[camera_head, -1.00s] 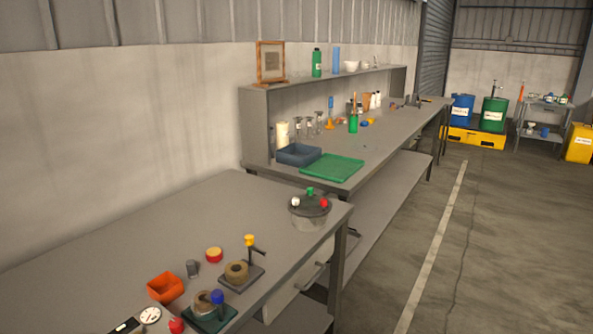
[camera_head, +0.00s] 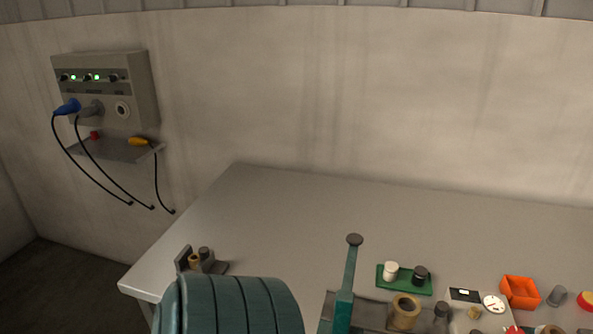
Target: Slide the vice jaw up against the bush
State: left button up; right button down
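Whether jaw and bush touch is too small to tell. The ribbed teal cylinder hides what lies in front of the fixture. A larger tan bush (camera_head: 404,312) stands at the lower edge, on a grey base beside a teal lever.
The ribbed teal cylinder (camera_head: 240,306) and upright teal lever (camera_head: 346,285) fill the near edge. A green plate (camera_head: 404,287) with white and black knobs, a dial gauge (camera_head: 493,304) and an orange bin (camera_head: 520,291) stand right. The bench's back middle (camera_head: 300,215) is clear.

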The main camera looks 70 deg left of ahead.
aim_at(206, 254)
jog(key=j+u, duration=0.1)
jog(key=u, duration=2.75)
jog(key=k+l+u, duration=0.2)
jog(key=l, duration=0.2)
jog(key=i, duration=0.05)
